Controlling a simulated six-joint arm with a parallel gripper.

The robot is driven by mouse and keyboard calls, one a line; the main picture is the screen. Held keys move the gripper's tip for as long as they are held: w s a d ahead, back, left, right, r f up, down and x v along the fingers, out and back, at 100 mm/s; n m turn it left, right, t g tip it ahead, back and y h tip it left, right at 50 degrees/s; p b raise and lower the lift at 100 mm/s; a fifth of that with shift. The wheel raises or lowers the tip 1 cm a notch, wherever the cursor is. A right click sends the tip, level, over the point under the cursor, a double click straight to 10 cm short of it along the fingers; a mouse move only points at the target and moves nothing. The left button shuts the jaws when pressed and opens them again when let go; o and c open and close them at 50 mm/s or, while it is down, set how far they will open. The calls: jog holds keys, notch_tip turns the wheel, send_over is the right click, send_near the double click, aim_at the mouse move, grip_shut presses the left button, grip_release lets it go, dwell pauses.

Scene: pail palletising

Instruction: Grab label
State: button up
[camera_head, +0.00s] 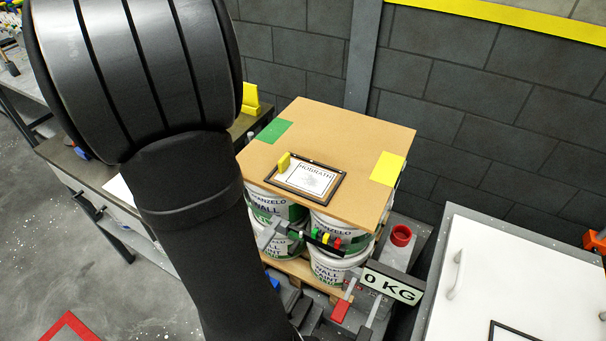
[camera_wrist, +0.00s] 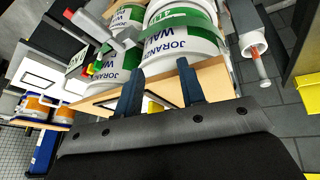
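A label (camera_head: 309,178) headed "HOBRATH" lies in a black frame with a yellow tab, on the brown board (camera_head: 345,135) covering the stacked pails (camera_head: 330,265). In the wrist view, my gripper (camera_wrist: 158,70) has two dark blue fingers spread apart with nothing between them.
A scale display (camera_head: 392,283) reads "0 KG" beside the pallet. A bench (camera_head: 85,170) is at left, and a block wall is behind.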

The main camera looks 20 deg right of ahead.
jog(key=d+r+y, duration=0.1)
jog(key=d+r, duration=0.2)
jog(key=r, duration=0.5)
jog(key=n+t, duration=0.3)
jog(key=n, duration=0.1)
send_near(284, 157)
jog(key=shift+y, duration=0.4)
jog(key=x, duration=1)
jog(key=shift+d, duration=0.35)
grip_shut()
